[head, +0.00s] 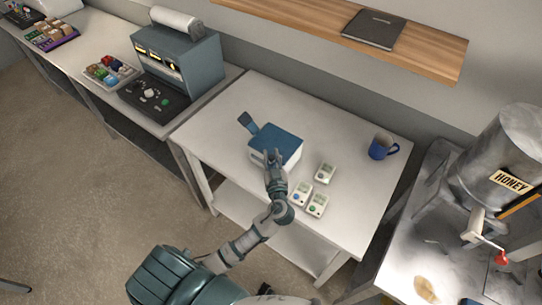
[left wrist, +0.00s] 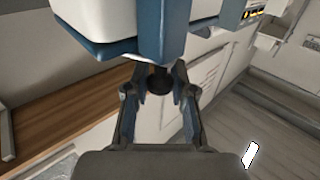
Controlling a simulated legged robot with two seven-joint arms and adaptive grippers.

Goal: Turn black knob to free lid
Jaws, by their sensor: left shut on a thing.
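A box with a blue lid (head: 277,142) and a white body (head: 255,158) stands on the white table. A flat blue piece (head: 248,123) sticks out at its far left. My left gripper (head: 273,158) reaches its front side. In the left wrist view the box's blue edge (left wrist: 200,35) and white body (left wrist: 95,22) fill the top. There, my left gripper (left wrist: 160,90) is shut on the black knob (left wrist: 159,79), with a finger on each side. In the head view the gripper hides the knob. My right gripper is not in view.
A blue mug (head: 381,146) stands near the table's right edge. A honey tank (head: 498,165) is at the right, and a blue-grey machine (head: 180,60) at the left. The table's back is mostly clear.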

